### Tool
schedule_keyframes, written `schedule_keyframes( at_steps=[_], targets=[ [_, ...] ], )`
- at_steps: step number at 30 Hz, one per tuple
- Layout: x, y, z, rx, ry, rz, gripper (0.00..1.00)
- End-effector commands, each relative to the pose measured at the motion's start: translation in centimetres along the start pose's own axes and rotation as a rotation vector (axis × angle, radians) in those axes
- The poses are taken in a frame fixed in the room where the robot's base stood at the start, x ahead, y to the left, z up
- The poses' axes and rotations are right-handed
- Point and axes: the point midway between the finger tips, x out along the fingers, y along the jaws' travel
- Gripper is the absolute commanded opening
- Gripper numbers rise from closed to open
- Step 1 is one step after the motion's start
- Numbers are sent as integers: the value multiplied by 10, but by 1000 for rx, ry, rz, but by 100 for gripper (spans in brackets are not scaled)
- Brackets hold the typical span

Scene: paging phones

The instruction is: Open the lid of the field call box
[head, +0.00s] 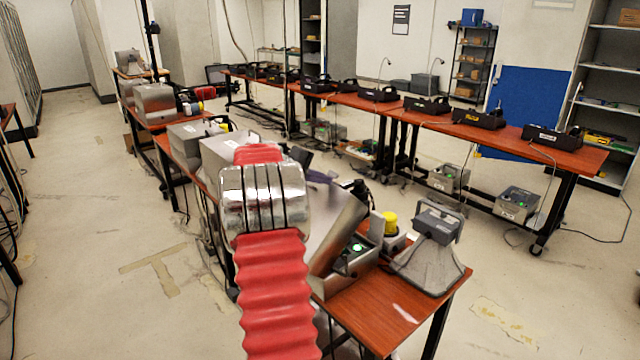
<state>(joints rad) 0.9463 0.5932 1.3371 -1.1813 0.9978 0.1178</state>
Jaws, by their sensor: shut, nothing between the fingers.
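The field call box (345,265) is a grey metal box near the front end of the long wooden table, right of my arm. Its lid (338,228) is a flat metal panel that stands up at a steep tilt, away from the box's face. A green light shows on the exposed inside of the box. My gripper (357,189) appears as a small dark shape by the lid's upper edge. It is shut and holds nothing. I cannot tell whether it touches the lid. My red arm and its chrome joint hide the left part of the box area.
A yellow-topped device (390,222) and a grey horn-shaped unit (430,250) stand close to the box's right. More grey boxes (195,138) line the table behind. A second table (590,156) with several black units runs along the back. The floor at left is clear.

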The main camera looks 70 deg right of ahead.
Motion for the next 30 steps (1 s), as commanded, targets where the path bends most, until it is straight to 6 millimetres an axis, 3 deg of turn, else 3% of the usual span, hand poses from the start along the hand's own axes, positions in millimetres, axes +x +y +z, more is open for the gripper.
schedule_keyframes(
  at_steps=[11,30],
  targets=[
    [-14,4,0,0,2,1,0],
    [-116,31,0,0,5,0,0]
  ],
)
